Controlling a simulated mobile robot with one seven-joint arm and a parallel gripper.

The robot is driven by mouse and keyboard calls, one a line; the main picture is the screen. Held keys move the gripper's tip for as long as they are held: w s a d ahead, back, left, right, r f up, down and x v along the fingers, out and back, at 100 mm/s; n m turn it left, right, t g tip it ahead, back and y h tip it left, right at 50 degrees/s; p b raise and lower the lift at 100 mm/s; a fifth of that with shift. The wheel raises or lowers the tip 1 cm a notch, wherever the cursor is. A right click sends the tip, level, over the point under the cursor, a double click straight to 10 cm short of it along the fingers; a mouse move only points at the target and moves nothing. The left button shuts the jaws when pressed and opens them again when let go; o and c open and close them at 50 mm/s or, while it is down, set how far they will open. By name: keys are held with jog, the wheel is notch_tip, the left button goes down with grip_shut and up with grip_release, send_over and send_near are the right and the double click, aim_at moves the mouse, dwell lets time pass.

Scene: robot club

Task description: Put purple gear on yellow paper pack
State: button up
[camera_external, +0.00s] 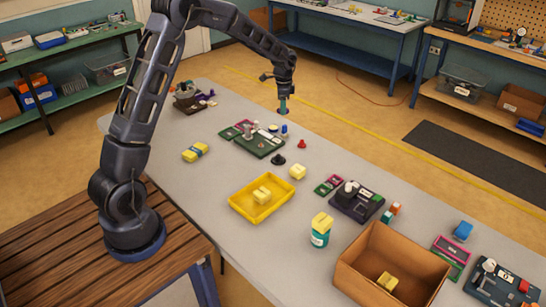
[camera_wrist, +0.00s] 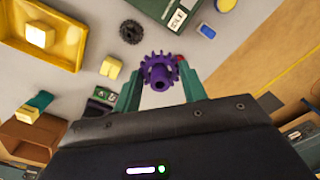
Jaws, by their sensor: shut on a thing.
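My gripper (camera_external: 283,107) is above the far part of the grey table. In the wrist view its two teal fingers are shut on the purple gear (camera_wrist: 160,72), which is toothed with a round hub. The gear is not clear in the external view. Several yellow packs are in view, and I cannot tell which is the paper pack. One (camera_external: 297,172) sits on the bare table and also shows in the wrist view (camera_wrist: 110,67). One (camera_external: 262,195) is in the yellow tray, one (camera_external: 195,152) has a blue band, and one (camera_external: 388,282) is in the cardboard box.
The yellow tray (camera_external: 240,209) is mid-table. A black gear (camera_external: 278,160), green boards (camera_external: 262,145) and a dark device (camera_external: 357,206) lie around. Bare table separates the banded pack and tray.

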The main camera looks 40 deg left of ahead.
jog(key=s+a+r, duration=0.2)
jog(key=s+a, duration=1.1)
jog(key=a, duration=0.3)
send_over(195, 150)
notch_tip(195, 150, down, 20)
jog(key=shift+a+r, duration=0.15)
jog(key=o, duration=0.9)
jog(key=shift+o, duration=0.2)
notch_tip(195, 150, up, 12)
jog(key=shift+r, duration=0.15)
